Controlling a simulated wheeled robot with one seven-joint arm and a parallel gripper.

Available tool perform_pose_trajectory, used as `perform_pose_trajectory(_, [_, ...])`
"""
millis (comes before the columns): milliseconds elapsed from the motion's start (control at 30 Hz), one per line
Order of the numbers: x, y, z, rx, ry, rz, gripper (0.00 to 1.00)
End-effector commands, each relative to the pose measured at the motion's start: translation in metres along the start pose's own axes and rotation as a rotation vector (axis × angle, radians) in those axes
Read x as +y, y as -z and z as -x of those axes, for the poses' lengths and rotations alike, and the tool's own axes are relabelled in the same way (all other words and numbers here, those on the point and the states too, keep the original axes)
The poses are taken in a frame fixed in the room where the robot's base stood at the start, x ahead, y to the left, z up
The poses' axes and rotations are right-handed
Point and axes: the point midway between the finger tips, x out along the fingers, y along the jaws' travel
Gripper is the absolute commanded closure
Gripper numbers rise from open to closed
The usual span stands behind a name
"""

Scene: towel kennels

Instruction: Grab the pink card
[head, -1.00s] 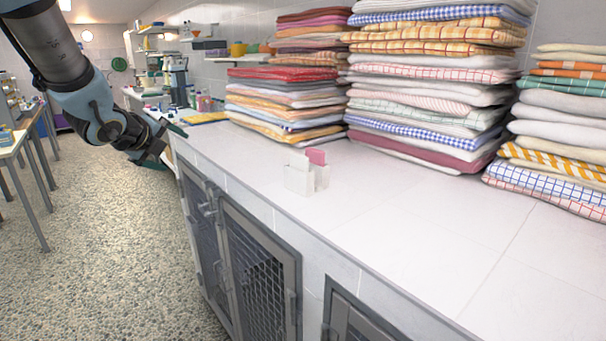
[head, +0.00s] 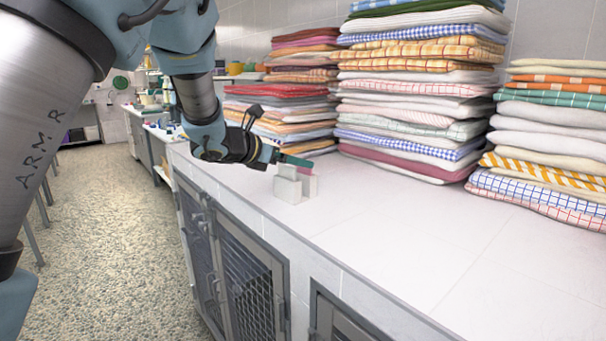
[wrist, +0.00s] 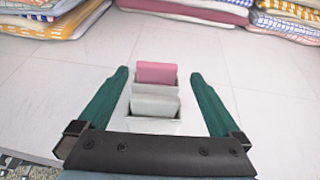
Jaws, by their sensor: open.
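The pink card (wrist: 157,72) stands upright in the rear slot of a small white holder (wrist: 156,124) on the white counter. In the head view the holder (head: 288,190) stands near the counter's front edge, and the card (head: 311,184) is partly hidden behind my gripper's fingers. My gripper (wrist: 157,82) is open, with one green finger on each side of the holder and card in the wrist view. The fingers look apart from the card. A pale block or card (wrist: 155,105) sits in the holder's front slot.
Tall stacks of folded towels (head: 415,100) line the wall behind the holder, with another stack (head: 545,150) to the right. The counter (head: 400,240) is bare to the right. Wire-door kennels (head: 245,280) are below its front edge.

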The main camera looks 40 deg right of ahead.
Motion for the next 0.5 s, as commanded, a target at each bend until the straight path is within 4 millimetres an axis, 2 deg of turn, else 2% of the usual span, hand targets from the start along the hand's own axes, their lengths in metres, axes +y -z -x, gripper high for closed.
perform_pose_trajectory(300, [0.004, -0.004, -0.038, 0.003, 0.001, 0.000, 0.00])
perform_pose_trajectory(500, [0.004, -0.002, -0.049, 0.000, 0.000, 0.001, 0.00])
